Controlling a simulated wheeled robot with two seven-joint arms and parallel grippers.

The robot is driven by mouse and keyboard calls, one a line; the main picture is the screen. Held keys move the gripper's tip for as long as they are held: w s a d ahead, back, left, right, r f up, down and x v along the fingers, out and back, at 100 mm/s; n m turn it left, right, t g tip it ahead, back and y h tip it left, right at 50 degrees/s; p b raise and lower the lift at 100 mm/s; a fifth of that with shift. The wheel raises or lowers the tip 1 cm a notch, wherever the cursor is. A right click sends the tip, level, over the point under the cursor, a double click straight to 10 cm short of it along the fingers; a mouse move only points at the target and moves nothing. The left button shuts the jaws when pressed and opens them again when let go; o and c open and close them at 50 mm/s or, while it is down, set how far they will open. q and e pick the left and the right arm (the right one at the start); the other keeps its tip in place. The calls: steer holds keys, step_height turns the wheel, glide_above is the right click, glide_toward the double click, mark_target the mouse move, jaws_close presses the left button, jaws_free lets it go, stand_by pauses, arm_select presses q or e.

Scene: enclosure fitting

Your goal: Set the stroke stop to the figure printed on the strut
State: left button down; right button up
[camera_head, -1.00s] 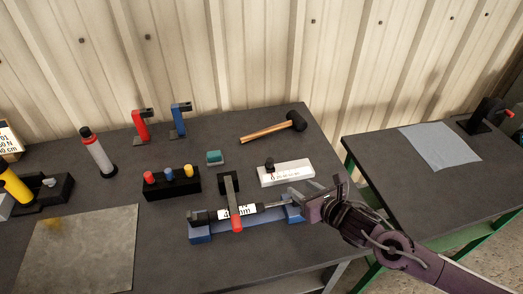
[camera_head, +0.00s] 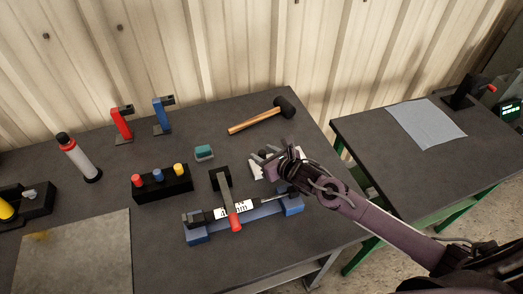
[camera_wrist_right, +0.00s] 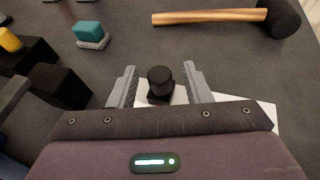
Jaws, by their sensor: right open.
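The strut (camera_head: 262,202) lies in a blue cradle (camera_head: 268,211), its rod end to the right. Its white label (camera_head: 246,208) shows a 4 and "mm"; a red-tipped clamp lever (camera_head: 235,221) crosses it and hides part of the figure. The stroke stop is a white block (camera_head: 256,170) with a black knob (camera_wrist_right: 160,80), behind the cradle. My right gripper (camera_wrist_right: 159,72) is open, with one finger on each side of the knob in the right wrist view; contact cannot be told. The gripper covers most of the block in the head view. My left gripper is out of view.
A mallet (camera_head: 255,117) lies behind the gripper. A teal-topped block (camera_head: 204,152) and a black holder (camera_head: 162,187) with coloured pegs stand to the left. Red (camera_head: 121,124) and blue (camera_head: 162,115) clamps stand at the back. A second table (camera_head: 380,165) is to the right.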

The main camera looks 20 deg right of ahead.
steer(key=shift+w+a+f, duration=0.1)
steer(key=shift+w, duration=0.25)
steer(key=shift+w+a+f, duration=0.1)
steer(key=shift+w, duration=0.1)
steer(key=shift+w+f, duration=0.1)
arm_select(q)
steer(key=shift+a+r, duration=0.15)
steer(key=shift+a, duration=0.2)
arm_select(e)
jaws_close()
